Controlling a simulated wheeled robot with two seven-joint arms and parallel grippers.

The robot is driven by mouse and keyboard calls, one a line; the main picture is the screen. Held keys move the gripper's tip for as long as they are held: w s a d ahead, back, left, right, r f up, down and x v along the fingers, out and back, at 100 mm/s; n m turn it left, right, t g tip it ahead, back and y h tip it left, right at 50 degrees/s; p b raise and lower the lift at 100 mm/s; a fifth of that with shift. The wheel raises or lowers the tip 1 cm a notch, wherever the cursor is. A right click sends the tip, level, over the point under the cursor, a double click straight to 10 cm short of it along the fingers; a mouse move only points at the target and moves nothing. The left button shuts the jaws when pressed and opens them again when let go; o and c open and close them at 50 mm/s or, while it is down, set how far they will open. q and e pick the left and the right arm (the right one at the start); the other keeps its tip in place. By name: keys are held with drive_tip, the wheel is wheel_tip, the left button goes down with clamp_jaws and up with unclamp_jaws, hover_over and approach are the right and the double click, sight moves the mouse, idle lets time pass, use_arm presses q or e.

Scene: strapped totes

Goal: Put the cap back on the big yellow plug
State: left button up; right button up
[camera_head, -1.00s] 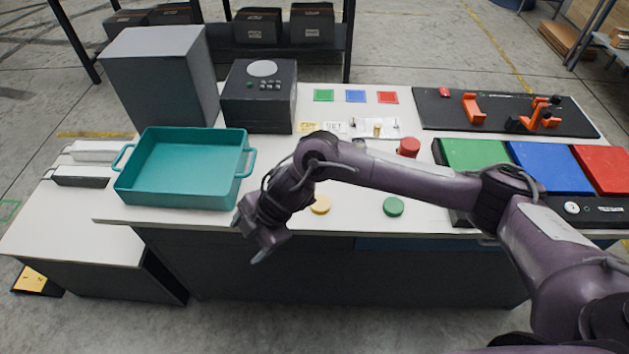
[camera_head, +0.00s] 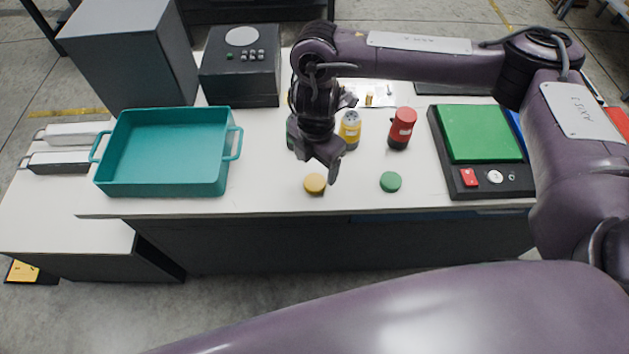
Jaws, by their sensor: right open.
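The yellow plug (camera_head: 350,131) stands upright on the white table, its pale top showing uncovered. A round yellow cap (camera_head: 315,184) lies flat near the table's front edge. My right gripper (camera_head: 319,166) is open and empty, pointing down just above and behind the yellow cap in the picture. I cannot tell whether it touches the cap. Part of the yellow plug's left side is close to or behind my right gripper. My left gripper is not in view.
A red plug (camera_head: 402,128) stands right of the yellow one. A green cap (camera_head: 390,182) lies at the front edge. A teal tote (camera_head: 232,172) is on the left, a dark box (camera_head: 240,80) behind it, and a green panel (camera_head: 485,134) on the right.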

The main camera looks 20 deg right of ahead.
sight(314, 182)
drive_tip(key=shift+f, duration=0.6)
drive_tip(key=shift+w, duration=0.1)
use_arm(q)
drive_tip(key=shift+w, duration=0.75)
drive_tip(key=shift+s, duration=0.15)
use_arm(e)
drive_tip(key=shift+f, duration=0.1)
wheel_tip(314, 182, down, 5)
drive_tip(key=shift+a+f+b, duration=0.1)
drive_tip(key=shift+a+b, duration=0.05)
drive_tip(key=shift+b, duration=0.25)
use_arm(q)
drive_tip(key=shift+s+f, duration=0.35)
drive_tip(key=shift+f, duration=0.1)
use_arm(e)
drive_tip(key=c, duration=1)
